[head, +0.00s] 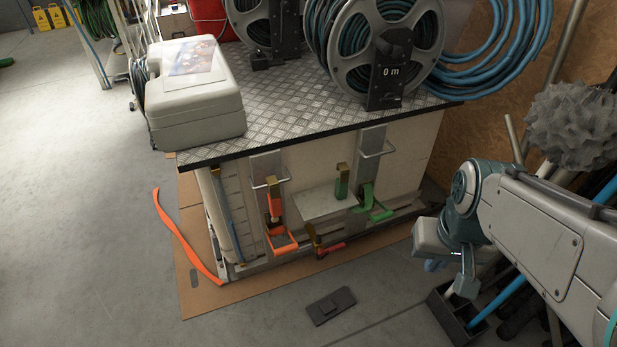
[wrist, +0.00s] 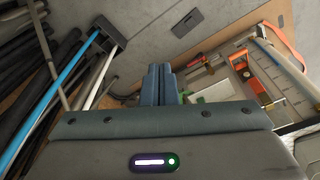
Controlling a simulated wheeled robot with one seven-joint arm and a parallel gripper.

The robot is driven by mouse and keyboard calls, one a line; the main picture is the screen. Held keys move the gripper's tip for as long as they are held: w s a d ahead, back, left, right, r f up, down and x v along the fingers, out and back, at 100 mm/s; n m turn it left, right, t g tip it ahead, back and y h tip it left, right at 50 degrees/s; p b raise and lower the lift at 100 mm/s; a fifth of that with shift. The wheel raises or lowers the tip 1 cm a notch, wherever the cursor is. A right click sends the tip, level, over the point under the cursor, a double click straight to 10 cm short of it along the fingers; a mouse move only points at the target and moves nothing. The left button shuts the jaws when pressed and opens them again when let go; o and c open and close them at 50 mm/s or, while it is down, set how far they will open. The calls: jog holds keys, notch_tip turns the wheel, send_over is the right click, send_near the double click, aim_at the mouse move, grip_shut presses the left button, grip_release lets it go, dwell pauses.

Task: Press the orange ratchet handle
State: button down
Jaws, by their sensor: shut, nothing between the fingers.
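The orange ratchet (head: 274,207) hangs on the front side of the bench, left of the centre. Its orange handle (head: 282,241) sticks out low near the floor. In the wrist view the orange ratchet (wrist: 259,95) shows right of the fingers. A green ratchet with a green handle (head: 381,214) is to its right, and a red handle (head: 330,250) lies low between them. My gripper (head: 465,286) is right of the bench, well apart from the orange handle. Its fingers (wrist: 159,68) are shut together and empty.
The bench top (head: 290,110) carries a grey case (head: 193,95) and hose reels (head: 385,45). An orange strap (head: 175,235) and a dark flat object (head: 331,306) lie on the floor. Pipes and a dark bin (head: 455,320) crowd the right. The floor in front is mostly clear.

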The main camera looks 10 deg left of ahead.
jog(key=shift+w, duration=0.1)
jog(key=w+a+f+n+b, duration=0.1)
jog(key=w+a+f+b, duration=0.15)
jog(key=w+a, duration=0.35)
jog(key=w+a+f+n+b, duration=0.1)
jog(key=w+a+f, duration=0.25)
jog(key=w, duration=0.35)
jog(key=w+a+f+n+b, duration=0.1)
jog(key=w+a+f+b, duration=0.1)
jog(key=w+a+f, duration=0.4)
jog(key=w+a+f+n+b, duration=0.1)
jog(key=w+a+f, duration=0.1)
jog(key=a+f, duration=0.3)
jog(key=w+a+f+n+y+b, duration=0.1)
jog(key=w+a+f, duration=0.2)
jog(key=a+f, duration=0.3)
jog(key=w+a+f+n+b, duration=0.1)
jog(key=w+a+f+b, duration=0.1)
jog(key=a+f, duration=0.4)
jog(key=shift+w+a+t, duration=0.4)
jog(key=shift+w+a, duration=0.15)
jog(key=shift+a, duration=0.45)
